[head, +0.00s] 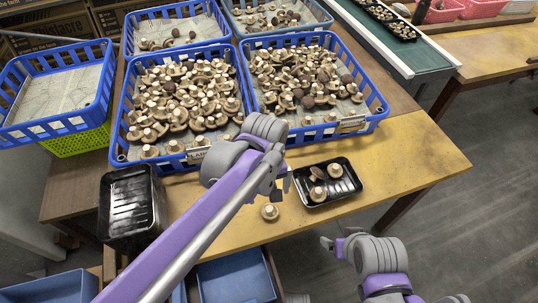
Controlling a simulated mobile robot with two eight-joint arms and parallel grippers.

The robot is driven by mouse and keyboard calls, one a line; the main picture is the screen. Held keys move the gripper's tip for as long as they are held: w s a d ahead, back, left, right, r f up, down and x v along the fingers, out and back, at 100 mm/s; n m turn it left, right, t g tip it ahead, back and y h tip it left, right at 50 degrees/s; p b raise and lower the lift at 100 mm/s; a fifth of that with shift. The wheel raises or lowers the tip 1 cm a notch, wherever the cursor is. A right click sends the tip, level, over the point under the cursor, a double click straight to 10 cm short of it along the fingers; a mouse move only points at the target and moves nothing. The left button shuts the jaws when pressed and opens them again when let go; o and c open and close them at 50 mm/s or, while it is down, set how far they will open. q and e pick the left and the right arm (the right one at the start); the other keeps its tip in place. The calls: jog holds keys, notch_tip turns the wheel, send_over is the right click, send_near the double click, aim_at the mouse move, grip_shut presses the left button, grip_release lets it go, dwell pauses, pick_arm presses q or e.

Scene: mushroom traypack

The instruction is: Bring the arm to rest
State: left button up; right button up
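My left arm reaches up from the lower left. Its gripper (283,187) hangs just left of a black tray (345,191) on the wooden table (405,145); its fingers are small and partly hidden by the wrist, and I see no mushroom in them. The tray holds several mushrooms (335,170). One loose mushroom (270,211) lies on the table below the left gripper, apart from the tray. My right gripper (333,244) is at the lower right, in front of the table edge and clear of the tray, with no mushroom visible in it.
Two blue crates full of mushrooms (184,97) (304,77) stand behind the tray. A stack of black trays (130,205) is at the left. An empty-looking blue crate (52,132) sits far left. A green conveyor (400,48) runs at the back right. The table's right end is clear.

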pick_arm(q)
jog(key=s+a+r+m+t+p, duration=0.1)
jog(key=s+a+p, duration=0.3)
jog(key=a, duration=0.4)
jog(key=s+a+r+m+t+p, duration=0.2)
jog(key=s+a+r+t+p, duration=0.1)
jog(key=a, duration=0.6)
jog(key=shift+s+a+r+m+t+p, duration=0.15)
jog(key=shift+s+a+m+t+p, duration=0.15)
jog(key=shift+s+t+p, duration=0.6)
jog(key=shift+s+g+b, duration=0.25)
jog(key=shift+g+b, duration=0.05)
